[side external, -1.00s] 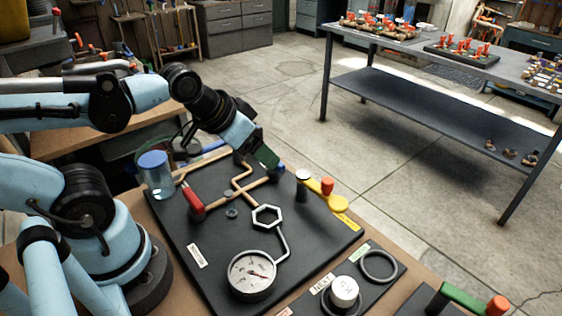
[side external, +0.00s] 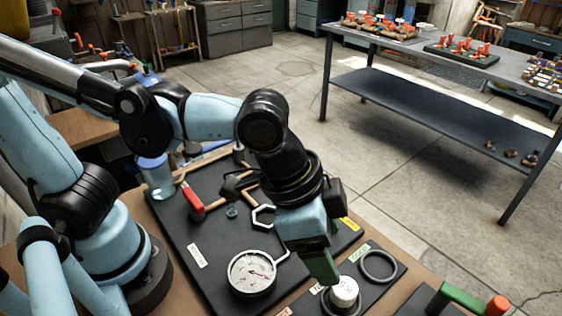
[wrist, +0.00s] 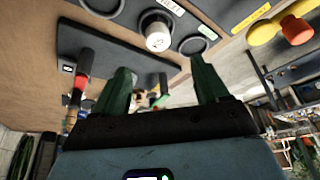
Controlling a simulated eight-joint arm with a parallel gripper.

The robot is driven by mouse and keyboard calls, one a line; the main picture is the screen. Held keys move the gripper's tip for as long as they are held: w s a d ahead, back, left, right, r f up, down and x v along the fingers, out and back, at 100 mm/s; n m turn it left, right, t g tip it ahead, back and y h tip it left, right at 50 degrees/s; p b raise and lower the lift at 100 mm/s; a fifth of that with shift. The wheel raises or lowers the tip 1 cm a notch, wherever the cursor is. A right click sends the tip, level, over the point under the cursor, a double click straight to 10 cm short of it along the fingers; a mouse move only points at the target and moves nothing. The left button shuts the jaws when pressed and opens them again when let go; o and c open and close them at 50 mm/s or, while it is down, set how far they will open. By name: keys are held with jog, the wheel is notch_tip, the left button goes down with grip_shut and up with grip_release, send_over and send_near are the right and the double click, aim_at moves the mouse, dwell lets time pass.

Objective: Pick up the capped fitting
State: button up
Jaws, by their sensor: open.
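The capped fitting, a short white cylinder with marks on its top (side external: 345,291), stands upright on a small black plate (side external: 388,292), at a dark ring. It also shows in the wrist view (wrist: 157,31), at top centre beyond the fingers. My gripper (side external: 322,267) has green fingers and points down, just left of and above the fitting in the side view. In the wrist view my gripper (wrist: 162,80) is open, with nothing between its fingers. The fitting's lower part is partly hidden.
A dark ring (side external: 379,252) lies right of the fitting. A gauge (side external: 251,272) stands on the large black board (side external: 205,275) to the left. Open floor lies beyond the bench.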

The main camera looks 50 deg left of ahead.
aim_at(345, 287)
jog(key=shift+x, duration=5.65)
jog(key=shift+s, duration=0.15)
jog(key=c, duration=1.2)
